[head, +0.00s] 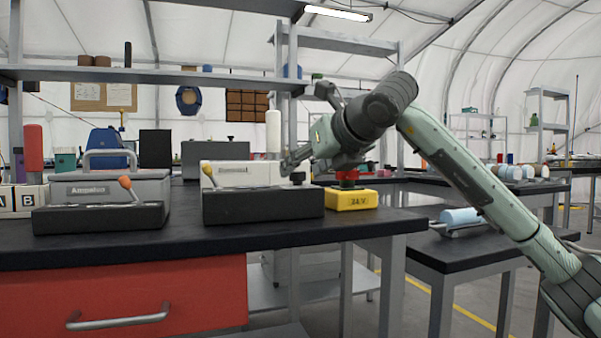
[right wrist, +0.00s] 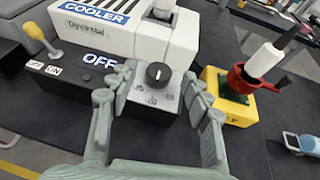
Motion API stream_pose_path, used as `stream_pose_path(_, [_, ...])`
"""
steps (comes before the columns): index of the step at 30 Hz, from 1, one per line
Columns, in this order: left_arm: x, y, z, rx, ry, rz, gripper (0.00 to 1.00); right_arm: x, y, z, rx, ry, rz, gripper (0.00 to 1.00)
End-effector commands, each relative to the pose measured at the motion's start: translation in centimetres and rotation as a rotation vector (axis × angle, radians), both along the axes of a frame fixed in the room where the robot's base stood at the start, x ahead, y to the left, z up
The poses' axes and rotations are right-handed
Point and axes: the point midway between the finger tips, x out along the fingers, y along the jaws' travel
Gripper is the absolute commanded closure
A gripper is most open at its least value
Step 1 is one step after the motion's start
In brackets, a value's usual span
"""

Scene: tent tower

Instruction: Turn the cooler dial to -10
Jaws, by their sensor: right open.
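The cooler is a white box with a blue COOLER label (right wrist: 97,14); it also shows in the head view (head: 236,173). Its round black dial (right wrist: 158,74) sits on a light panel with small markings, too small to read. A black base beside the panel shows OFF (right wrist: 98,62) and carries a yellow-handled lever (right wrist: 38,36). My right gripper (right wrist: 161,80) is open, with one finger on either side of the dial; contact is not clear. My left gripper is not in view.
A yellow 24 V box (head: 351,199) with a red clamp-like part on top (right wrist: 250,78) stands just right of the cooler. A grey case (head: 110,187) with an orange-handled lever stands to its left. The black worktop (head: 190,240) is clear in front.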

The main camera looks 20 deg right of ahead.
Motion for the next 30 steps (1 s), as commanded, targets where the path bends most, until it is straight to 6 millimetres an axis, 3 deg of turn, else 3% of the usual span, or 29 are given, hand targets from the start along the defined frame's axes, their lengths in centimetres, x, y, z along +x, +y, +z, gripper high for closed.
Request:
stream_pose_path(5, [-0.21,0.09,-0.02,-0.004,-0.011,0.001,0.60,1.32,0.29,-0.60,0.001,0.001,0.002,0.51])
stream_pose_path(13, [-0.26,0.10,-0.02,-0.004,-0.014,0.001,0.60,1.48,0.31,-0.66,0.001,0.000,0.002,0.51])
stream_pose_path(25, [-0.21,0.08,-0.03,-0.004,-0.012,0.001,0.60,1.46,0.31,-0.64,0.001,0.000,0.003,0.99])
stream_pose_path(30, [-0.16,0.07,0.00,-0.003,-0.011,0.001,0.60,1.46,0.29,-0.63,0.001,0.000,0.008,1.00])
